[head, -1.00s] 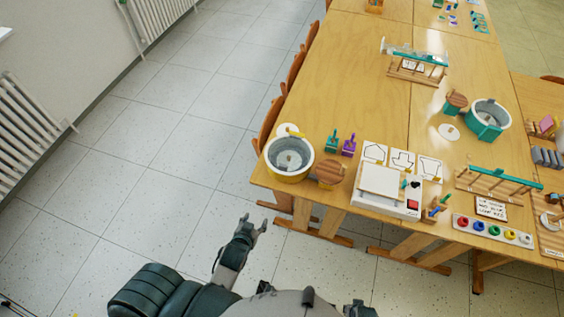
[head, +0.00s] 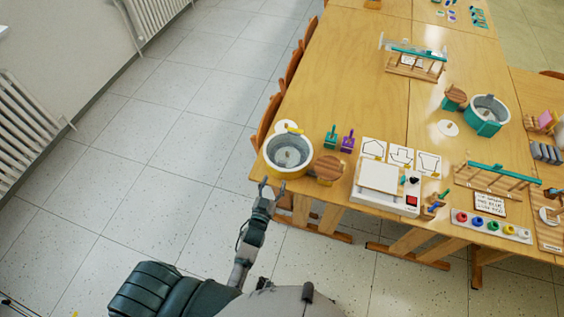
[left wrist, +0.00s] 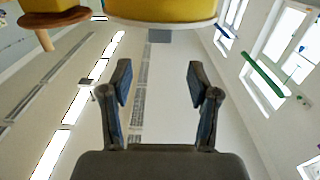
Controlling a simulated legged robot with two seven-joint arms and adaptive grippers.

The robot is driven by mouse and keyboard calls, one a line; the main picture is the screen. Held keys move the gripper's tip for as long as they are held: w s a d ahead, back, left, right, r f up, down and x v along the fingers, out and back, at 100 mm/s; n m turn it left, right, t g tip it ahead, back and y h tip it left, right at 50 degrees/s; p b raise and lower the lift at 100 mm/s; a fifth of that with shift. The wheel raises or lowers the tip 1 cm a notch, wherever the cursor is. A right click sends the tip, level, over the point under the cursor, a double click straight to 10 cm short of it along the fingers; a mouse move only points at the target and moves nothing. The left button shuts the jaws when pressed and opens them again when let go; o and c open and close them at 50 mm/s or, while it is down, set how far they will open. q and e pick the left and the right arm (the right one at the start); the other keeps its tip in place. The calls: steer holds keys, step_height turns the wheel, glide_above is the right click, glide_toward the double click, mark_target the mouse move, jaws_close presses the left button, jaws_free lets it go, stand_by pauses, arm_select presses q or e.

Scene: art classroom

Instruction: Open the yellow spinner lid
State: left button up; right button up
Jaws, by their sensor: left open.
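The yellow spinner (head: 289,172) is a round yellow tub with a pale rim at the table's near left corner. Its grey inside shows from above; I cannot tell whether a clear cover lies on it. A white disc with a yellow part (head: 287,127) sits just behind it. My left gripper (head: 270,182) is open and empty, in front of and slightly below the tub, apart from it. In the left wrist view the fingers (left wrist: 158,78) are spread, and the yellow tub (left wrist: 160,9) crosses the top edge. My right gripper is not in view.
The wooden table (head: 349,95) has its near edge close to my left gripper. A round wooden piece (head: 328,169) stands right of the tub. Teal and purple handled pieces (head: 339,138) stand behind it. A white box (head: 383,182) is further right. Chairs line the left side.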

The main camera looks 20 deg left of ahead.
mark_target(282, 164)
arm_select(q)
steer(key=w, duration=1)
jaws_close()
